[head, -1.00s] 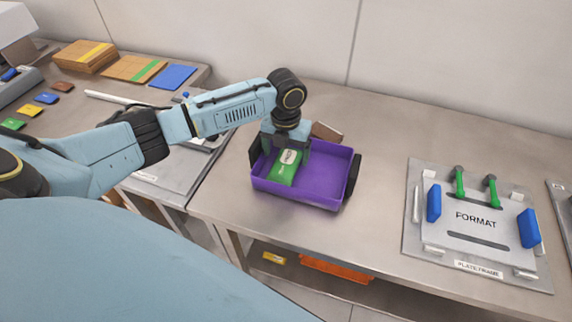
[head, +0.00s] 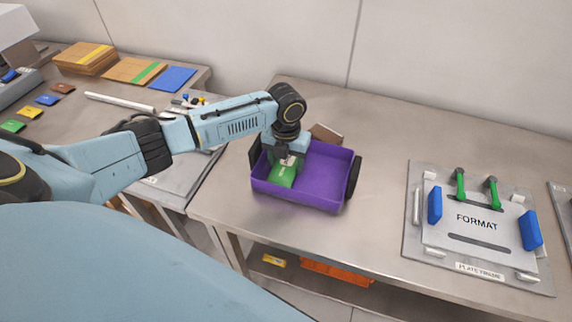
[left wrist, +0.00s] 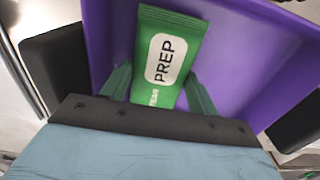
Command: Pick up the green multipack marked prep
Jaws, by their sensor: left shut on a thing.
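The green multipack (head: 282,174) lies in the left part of a purple bin (head: 322,178) on the steel table. In the left wrist view the green multipack (left wrist: 166,52) shows a white label reading PREP. My left gripper (head: 285,164) reaches down into the bin from above. In the left wrist view its two fingers (left wrist: 160,92) stand on either side of the pack, shut on it. The pack's near end is partly hidden by the gripper. My right gripper is not in view.
The purple bin (left wrist: 232,62) has dark side handles. A brown block (head: 326,133) lies behind it. A FORMAT plate frame (head: 476,222) with blue and green parts lies to the right, with clear table between. An orange bin (head: 338,272) sits on the shelf below.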

